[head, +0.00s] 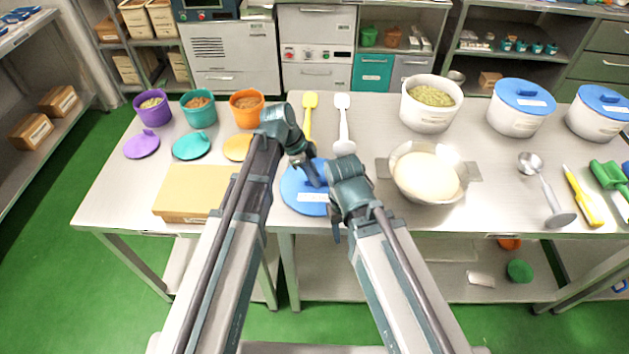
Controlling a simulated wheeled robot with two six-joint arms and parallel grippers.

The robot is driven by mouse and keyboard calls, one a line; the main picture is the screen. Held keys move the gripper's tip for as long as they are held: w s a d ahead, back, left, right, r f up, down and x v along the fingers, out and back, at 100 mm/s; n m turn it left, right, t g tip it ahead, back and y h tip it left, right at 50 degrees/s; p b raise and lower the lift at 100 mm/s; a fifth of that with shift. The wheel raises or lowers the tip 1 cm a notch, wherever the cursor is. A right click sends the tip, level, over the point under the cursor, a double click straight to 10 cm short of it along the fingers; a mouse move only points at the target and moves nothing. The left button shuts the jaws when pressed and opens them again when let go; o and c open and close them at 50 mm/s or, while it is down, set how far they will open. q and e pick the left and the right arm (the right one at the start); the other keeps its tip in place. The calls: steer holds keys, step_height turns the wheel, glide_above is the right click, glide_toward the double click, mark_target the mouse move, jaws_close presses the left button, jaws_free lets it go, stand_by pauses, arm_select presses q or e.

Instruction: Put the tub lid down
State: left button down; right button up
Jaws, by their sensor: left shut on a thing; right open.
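A round blue tub lid (291,193) with a white label lies flat at the front middle of the steel table. I cannot tell whether it touches the table or is held just above it. My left gripper (314,178) is shut on the lid from above, at its middle. My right gripper (337,234) is open and empty, pointing down near the table's front edge, beside the lid's right side. My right arm hides part of the lid's right edge. An open white tub (428,117) of green nuts stands at the back, to the right.
A metal pan of cream-coloured mass (427,176) stands close right of my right arm. A yellow spatula (309,108) and a white spatula (343,125) lie behind the lid. A cardboard-coloured box (190,193) is at left. Two blue-lidded tubs (518,118) stand at right.

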arm_select(q)
steer(key=shift+r, duration=0.1)
steer(key=shift+f, duration=0.25)
steer(key=c, duration=0.7)
jaws_free()
steer(key=shift+r, duration=0.1)
steer(key=shift+c, duration=0.2)
steer(key=shift+r, duration=0.15)
